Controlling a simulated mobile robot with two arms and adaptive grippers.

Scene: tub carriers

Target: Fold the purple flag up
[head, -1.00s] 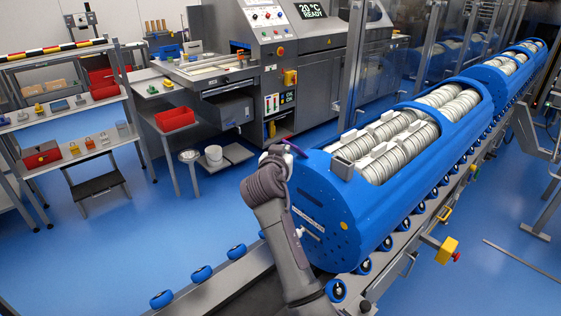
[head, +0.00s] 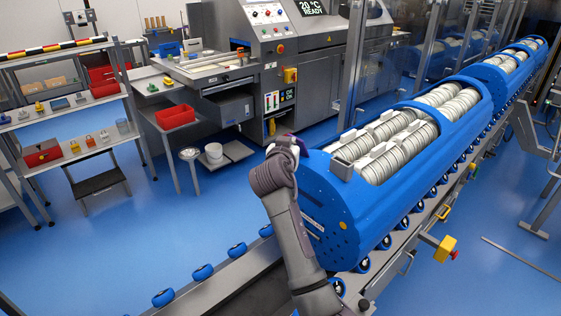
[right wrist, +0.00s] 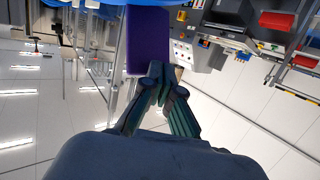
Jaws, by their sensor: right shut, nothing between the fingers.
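The purple flag (right wrist: 149,40) shows in the right wrist view as a flat upright panel just beyond my right gripper (right wrist: 157,72). The gripper's fingers are together and empty, with their tips at the panel's near edge; I cannot tell whether they touch it. In the head view my right gripper (head: 290,143) is at the upper near end of the blue tub carrier (head: 335,205), largely hidden by its own wrist. The flag cannot be made out clearly there. My left gripper is not in view.
The carrier stands on a roller conveyor (head: 235,283), with another blue carrier (head: 490,80) behind it. Shelves with small parts (head: 75,150) and a grey machine (head: 300,75) stand at the left and back.

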